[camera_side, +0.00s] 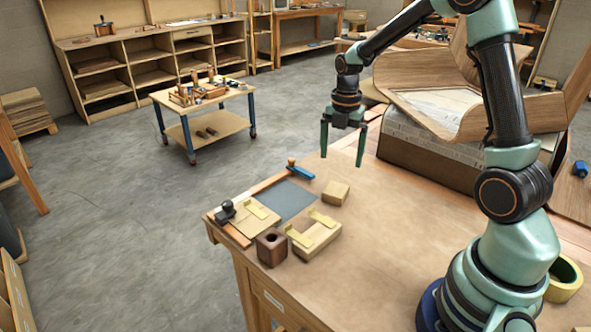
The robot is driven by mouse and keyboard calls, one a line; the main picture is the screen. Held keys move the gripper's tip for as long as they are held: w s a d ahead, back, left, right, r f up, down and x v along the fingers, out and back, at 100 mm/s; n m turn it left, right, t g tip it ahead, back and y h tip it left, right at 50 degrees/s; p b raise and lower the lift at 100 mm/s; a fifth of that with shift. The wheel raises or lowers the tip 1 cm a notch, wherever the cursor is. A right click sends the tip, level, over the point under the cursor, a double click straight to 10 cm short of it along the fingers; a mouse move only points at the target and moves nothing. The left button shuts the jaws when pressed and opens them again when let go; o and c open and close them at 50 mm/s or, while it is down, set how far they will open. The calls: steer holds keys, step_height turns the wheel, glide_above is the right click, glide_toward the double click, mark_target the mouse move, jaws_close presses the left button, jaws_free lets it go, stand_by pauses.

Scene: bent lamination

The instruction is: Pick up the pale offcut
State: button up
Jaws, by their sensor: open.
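A small pale wood block (335,194), which looks like the pale offcut, lies on the workbench (400,210) just right of a grey mat. My gripper (342,160) points down with its two green fingers apart and nothing between them. It appears above the bench, higher in the picture than the block and not touching it. How far it is from the block in depth is hard to tell.
A large bent wood lamination (420,110) stands behind, right. Yellow tape (565,279) lies right; the bench middle is clear.

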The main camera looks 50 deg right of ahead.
glide_above(336, 189)
steer(key=f, duration=0.5)
steer(key=shift+s+f, duration=0.2)
steer(key=shift+s, duration=0.15)
steer(key=shift+w+f, duration=0.15)
steer(key=shift+f, duration=1.35)
steer(key=shift+w+f, duration=0.15)
steer(key=shift+f, duration=1.3)
steer(key=c, duration=1.4)
steer(key=shift+r, duration=0.15)
step_height(336, 189, up, 20)
